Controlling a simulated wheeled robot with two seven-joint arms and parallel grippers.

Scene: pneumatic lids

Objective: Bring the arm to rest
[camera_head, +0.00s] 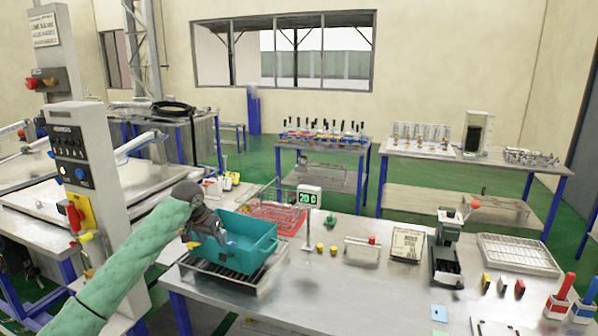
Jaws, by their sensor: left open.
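My left arm, in a green quilted sleeve, comes in from the lower left of the head view. Its dark grey gripper (207,232) is over the left end of a teal bin (262,252). The fingers point down toward the bin's near left wall. I cannot tell whether they touch it. The gripper is open, and I see nothing held between its fingers. The bin stands on a metal rack tray (272,283) on the workbench. My right gripper is not in view.
A control post (85,160) with buttons stands at left. Bare bench shows at the front middle.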

